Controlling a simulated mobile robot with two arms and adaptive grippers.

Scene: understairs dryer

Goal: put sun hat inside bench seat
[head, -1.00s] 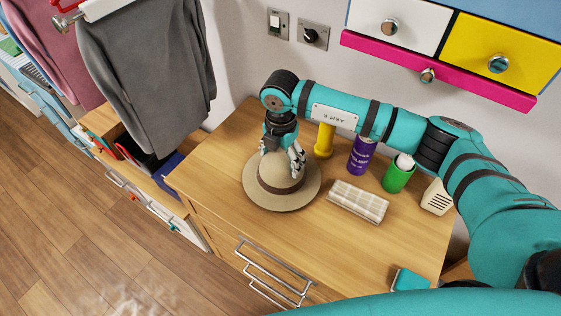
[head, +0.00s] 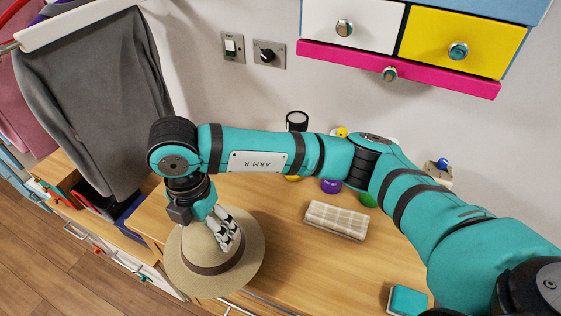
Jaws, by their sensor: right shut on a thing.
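The sun hat (head: 248,262) is beige with a wide brim and a dark band. My right gripper (head: 226,238) comes down from above and is shut on its crown. The hat is tilted and appears held above the front left part of the wooden counter (head: 290,250), its brim overlapping the counter's front edge. At the left, a low wooden unit (head: 62,172), possibly the bench seat, has an open top with red and dark blue things in it. Hanging grey trousers partly hide it. My left gripper is not in view.
A folded checked cloth (head: 336,220) lies on the counter, with a purple can (head: 331,186) and a green container (head: 367,200) partly behind my right arm. Grey trousers (head: 95,100) hang at the left. Coloured drawers (head: 400,45) jut from the wall above.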

